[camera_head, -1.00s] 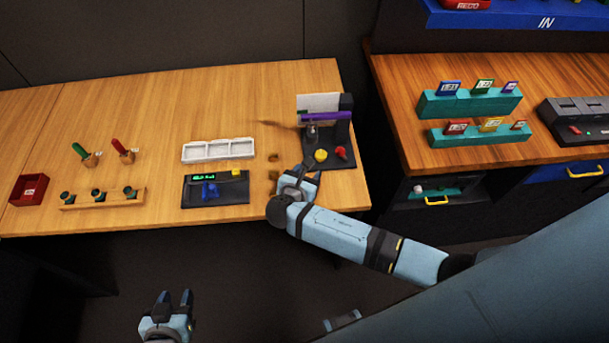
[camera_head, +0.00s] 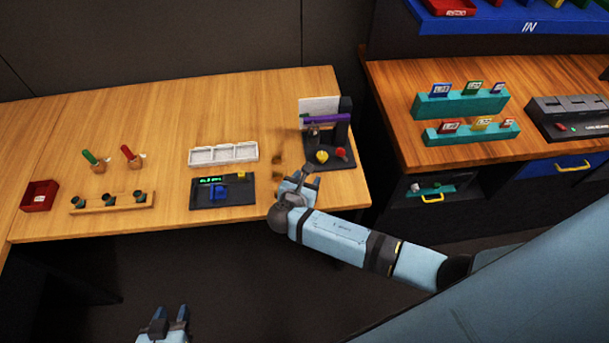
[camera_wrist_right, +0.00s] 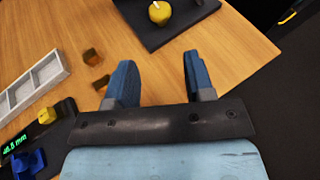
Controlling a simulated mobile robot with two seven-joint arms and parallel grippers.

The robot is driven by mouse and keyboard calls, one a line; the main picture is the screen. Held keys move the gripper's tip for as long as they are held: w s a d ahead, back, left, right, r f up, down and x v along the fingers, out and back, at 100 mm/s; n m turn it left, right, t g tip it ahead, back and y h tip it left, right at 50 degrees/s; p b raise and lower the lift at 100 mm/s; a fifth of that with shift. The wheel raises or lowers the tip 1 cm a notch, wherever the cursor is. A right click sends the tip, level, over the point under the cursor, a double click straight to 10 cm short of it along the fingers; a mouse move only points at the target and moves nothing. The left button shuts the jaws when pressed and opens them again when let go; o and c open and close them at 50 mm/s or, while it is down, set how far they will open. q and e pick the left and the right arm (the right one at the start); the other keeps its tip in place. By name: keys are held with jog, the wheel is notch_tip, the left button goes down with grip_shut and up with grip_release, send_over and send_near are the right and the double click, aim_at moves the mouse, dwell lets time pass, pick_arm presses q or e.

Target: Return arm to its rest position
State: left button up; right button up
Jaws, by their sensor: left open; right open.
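My right gripper (camera_head: 297,181) reaches over the front right part of the wooden table (camera_head: 130,105). It is open and empty, its fingers pointing toward the black stand. In the right wrist view its two blue fingers (camera_wrist_right: 158,80) are apart with bare wood between them. My left gripper (camera_head: 163,322) is at the bottom edge of the head view, in front of the table and over the dark floor. Its fingers are apart and nothing shows between them. Most of the left arm is out of view.
Near my right gripper stand a black stand (camera_head: 337,165) with a yellow knob (camera_head: 321,156) and a red knob, a black gauge panel (camera_head: 222,201), a white tray (camera_head: 223,163) and small brown pieces. A red box (camera_head: 39,196) sits far left. A second counter (camera_head: 395,110) holds teal card racks.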

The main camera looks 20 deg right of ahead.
jog(key=s+a+f+m+g+y, duration=0.1)
jog(key=s+a+f+m+y, duration=0.1)
jog(key=s+f+m+y, duration=0.25)
jog(key=s+a+f+m+g+y, duration=0.1)
jog(key=s+a+m+y, duration=0.1)
jog(key=s+m+y, duration=0.45)
jog(key=s+d+r+m+t+y, duration=0.1)
jog(key=s+d+r+m+t, duration=0.2)
jog(key=s+r+m, duration=0.4)
jog(key=s+m, duration=0.3)
jog(key=m, duration=0.3)
jog(key=shift+s+d+y, duration=0.15)
jog(key=shift+s+y, duration=0.1)
jog(key=shift+y, duration=0.05)
dwell(1.3)
